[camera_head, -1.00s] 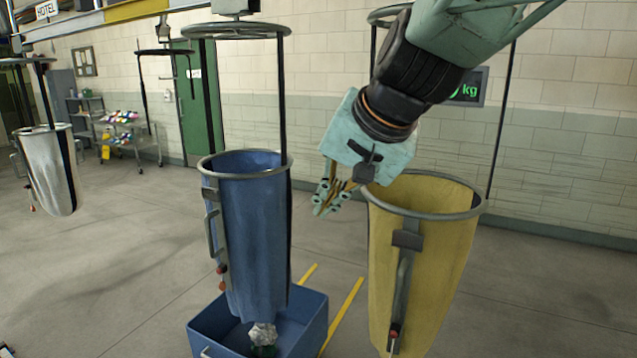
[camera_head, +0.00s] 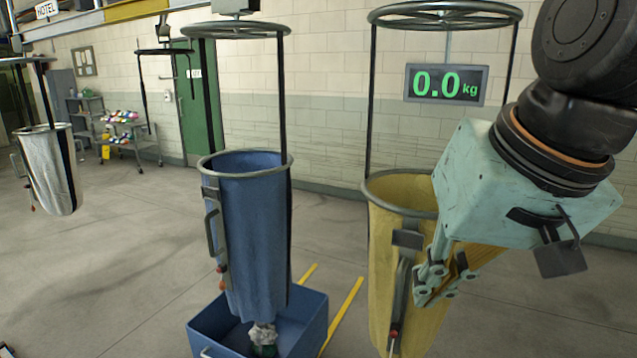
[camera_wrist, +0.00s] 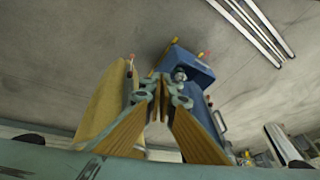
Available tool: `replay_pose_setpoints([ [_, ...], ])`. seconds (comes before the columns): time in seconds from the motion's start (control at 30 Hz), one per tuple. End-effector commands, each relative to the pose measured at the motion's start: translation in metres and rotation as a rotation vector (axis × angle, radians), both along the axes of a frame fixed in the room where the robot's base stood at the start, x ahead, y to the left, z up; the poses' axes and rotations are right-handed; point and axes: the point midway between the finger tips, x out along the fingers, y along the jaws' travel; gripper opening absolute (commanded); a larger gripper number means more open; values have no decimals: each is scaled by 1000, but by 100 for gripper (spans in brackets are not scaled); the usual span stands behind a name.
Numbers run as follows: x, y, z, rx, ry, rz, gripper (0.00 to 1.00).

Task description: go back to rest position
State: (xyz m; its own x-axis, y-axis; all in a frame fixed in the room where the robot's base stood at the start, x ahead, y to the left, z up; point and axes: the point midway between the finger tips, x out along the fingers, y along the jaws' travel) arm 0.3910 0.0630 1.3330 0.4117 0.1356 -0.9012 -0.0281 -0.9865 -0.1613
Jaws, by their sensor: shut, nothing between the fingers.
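My gripper (camera_head: 442,290) is at the right of the head view, in front of the yellow sling bag (camera_head: 385,260), and hides part of that bag's right side. Its fingers point down and left. In the wrist view my gripper (camera_wrist: 160,82) has its fingertips together with nothing between them. The blue sling bag (camera_head: 250,235) hangs to the left, apart from my gripper. The wrist view shows the yellow bag (camera_wrist: 103,107) left of the fingers and the blue bag (camera_wrist: 196,120) behind and right of them.
A blue bin (camera_head: 312,320) stands under the blue bag, with a pale crumpled item (camera_head: 262,335) at the bag's bottom. A display (camera_head: 446,85) reads 0.0 kg. A silvery bag (camera_head: 48,165) hangs far left. Floor between the silvery and blue bags is clear.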

Motion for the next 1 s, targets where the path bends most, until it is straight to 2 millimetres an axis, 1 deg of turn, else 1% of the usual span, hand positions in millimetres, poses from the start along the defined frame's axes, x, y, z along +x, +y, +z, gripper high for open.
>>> replay_pose_setpoints([
  [0.03, -11, -6, -2, -13, 3, 2, 0],
  [0.1, -27, -15, -6, -35, 13, 7, 0],
  [0.3, -72, -39, -19, -96, 42, 22, 0],
  [0.4, -91, -48, -25, -121, 56, 28, 0],
  [0.5, -105, -56, -29, -141, 66, 31, 0],
  [0.6, -114, -60, -32, -154, 75, 33, 0],
  [0.7, -119, -63, -34, -161, 79, 35, 0],
  [1.0, -120, -63, -34, -162, 80, 35, 0],
])
